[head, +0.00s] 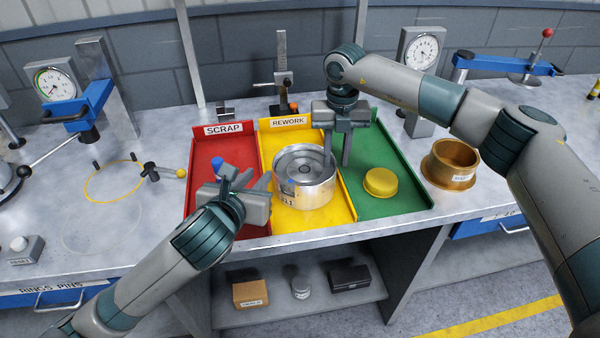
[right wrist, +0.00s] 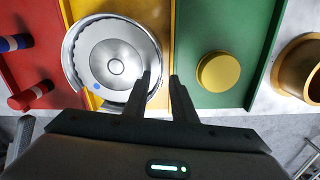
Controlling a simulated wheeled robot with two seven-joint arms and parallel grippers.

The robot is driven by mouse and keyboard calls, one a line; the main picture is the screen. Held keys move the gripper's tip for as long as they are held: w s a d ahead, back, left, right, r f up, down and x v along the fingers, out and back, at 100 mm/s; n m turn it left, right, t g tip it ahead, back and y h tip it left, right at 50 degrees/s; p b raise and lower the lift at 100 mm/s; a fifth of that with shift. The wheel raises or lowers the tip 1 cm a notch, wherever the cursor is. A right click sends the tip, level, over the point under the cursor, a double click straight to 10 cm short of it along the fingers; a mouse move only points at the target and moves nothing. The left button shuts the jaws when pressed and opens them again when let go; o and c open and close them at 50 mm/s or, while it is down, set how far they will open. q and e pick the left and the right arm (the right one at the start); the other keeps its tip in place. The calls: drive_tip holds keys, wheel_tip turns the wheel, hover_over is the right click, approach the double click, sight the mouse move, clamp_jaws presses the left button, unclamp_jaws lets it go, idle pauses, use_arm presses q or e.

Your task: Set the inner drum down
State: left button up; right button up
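The inner drum (head: 305,190) is a silver metal cylinder with an open top, standing upright in the yellow REWORK tray (head: 320,218). The right wrist view shows its round rim and hub (right wrist: 115,65) from above. My right gripper (head: 338,168) points down at the drum's right edge. Its two fingers (right wrist: 161,76) are apart, one over the inside of the rim and one outside it, with gaps visible beside the wall. My left gripper (head: 245,182) is over the front of the red SCRAP tray (head: 205,155), left of the drum; its finger opening is unclear.
The green tray (head: 390,205) on the right holds a yellow disc (head: 381,182). A bronze ring (head: 452,165) stands right of it. Red-and-blue pieces (right wrist: 30,95) lie in the red tray. A height gauge (head: 284,75) stands behind the trays.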

wheel_tip(320, 180, up, 12)
idle(0.9)
